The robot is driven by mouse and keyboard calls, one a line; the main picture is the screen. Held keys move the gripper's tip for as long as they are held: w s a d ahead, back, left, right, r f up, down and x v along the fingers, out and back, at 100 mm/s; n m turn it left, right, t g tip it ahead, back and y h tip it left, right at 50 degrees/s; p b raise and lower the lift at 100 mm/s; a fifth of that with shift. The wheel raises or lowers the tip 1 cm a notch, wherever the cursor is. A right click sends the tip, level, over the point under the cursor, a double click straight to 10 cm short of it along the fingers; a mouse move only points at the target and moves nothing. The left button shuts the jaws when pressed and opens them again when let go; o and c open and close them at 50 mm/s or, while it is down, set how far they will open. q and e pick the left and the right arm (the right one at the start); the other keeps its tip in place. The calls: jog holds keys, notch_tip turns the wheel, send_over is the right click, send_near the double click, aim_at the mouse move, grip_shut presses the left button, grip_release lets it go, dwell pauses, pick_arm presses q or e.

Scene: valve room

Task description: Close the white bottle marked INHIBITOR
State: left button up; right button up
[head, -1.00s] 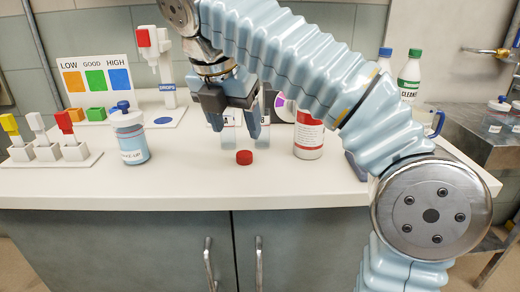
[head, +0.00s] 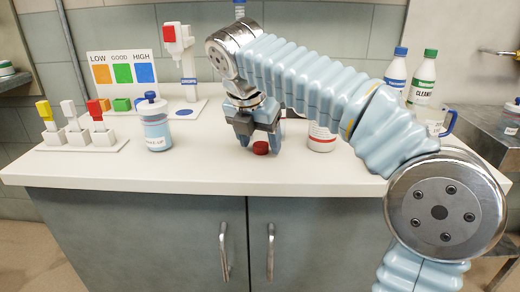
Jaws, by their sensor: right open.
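A white bottle with a red band (head: 321,139) stands on the counter, partly behind my right arm. Its top is hidden and I cannot read its label. A red cap (head: 261,148) lies on the counter to the left of that bottle. My right gripper (head: 258,143) points down over the red cap, with its fingers apart and their tips close to the cap. I cannot tell whether they touch it. My left gripper is not in view.
A blue-capped bottle (head: 157,133) stands left of the gripper. Colored test pieces in a white rack (head: 85,146) and a LOW/GOOD/HIGH chart (head: 122,72) are further left. A CLEANER bottle (head: 424,79) and blue-capped bottle (head: 395,75) stand back right. The front counter strip (head: 200,178) is clear.

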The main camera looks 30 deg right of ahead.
jog(key=shift+f, duration=0.1)
jog(key=c, duration=1.2)
